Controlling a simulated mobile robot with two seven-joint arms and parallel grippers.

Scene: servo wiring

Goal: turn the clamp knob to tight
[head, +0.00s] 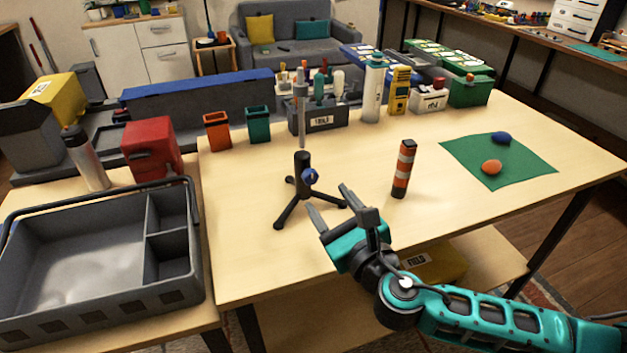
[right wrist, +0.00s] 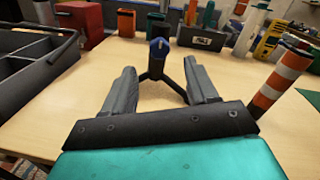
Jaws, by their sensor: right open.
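A black tripod stand (head: 303,162) stands upright on the wooden table, with a grey rod rising from it. A blue clamp knob (head: 309,177) sits on its side facing my right gripper. My right gripper (head: 328,205) is open and empty, in front of the stand and apart from the knob. In the right wrist view the knob (right wrist: 159,44) shows beyond and between the two open fingers (right wrist: 160,85). Whether the knob is tight cannot be told. My left gripper is not in view.
An orange-and-white striped post (head: 403,169) stands right of the stand. A green mat (head: 530,172) holds an orange and a blue lump. Orange and teal bins (head: 258,125) and a grey tool caddy (head: 320,119) stand behind. A grey crate (head: 185,290) is at left.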

